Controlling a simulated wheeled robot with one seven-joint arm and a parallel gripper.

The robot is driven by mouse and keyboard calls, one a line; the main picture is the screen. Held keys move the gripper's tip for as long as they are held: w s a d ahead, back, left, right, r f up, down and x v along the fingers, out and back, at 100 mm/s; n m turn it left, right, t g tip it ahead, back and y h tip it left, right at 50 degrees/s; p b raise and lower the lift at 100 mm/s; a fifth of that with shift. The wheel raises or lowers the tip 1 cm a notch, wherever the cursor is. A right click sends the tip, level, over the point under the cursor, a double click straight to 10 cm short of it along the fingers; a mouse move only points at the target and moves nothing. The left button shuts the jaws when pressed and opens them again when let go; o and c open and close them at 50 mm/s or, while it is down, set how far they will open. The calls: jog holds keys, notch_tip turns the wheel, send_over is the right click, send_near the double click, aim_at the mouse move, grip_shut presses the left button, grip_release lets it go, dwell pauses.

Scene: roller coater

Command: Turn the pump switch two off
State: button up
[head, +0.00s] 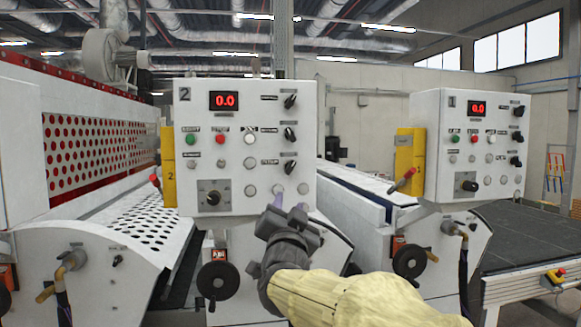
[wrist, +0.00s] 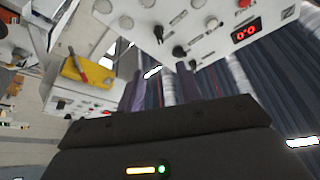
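The control panel marked 2 (head: 233,180) is a white box with a red 0.0 display. Three black rotary knobs run down its right side: top (head: 290,101), middle (head: 290,134) and bottom (head: 290,167). Their labels are too small to read, so I cannot tell which is the pump switch. My gripper (head: 285,213) is in front of the panel's lower right edge, below the knobs, with its two fingers apart and nothing between them. In the wrist view my gripper (wrist: 160,85) points towards the panel (wrist: 215,45), which appears upside down with black knobs near its edge.
A similar panel marked 1 (head: 470,145) stands to the right, with its own knobs. Black handwheels (head: 218,281) sit below. Perforated white guarding (head: 130,222) lies left. Open air lies in front of the panels.

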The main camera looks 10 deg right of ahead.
jog(key=shift+f, duration=0.1)
jog(key=shift+w, duration=0.1)
jog(key=p, duration=0.9)
send_near(290, 169)
jog(key=x, duration=0.8)
jog(key=shift+r, duration=0.25)
jog(key=shift+w+d+p, duration=0.2)
jog(key=shift+w+p, duration=0.3)
jog(key=shift+w, duration=0.2)
grip_shut()
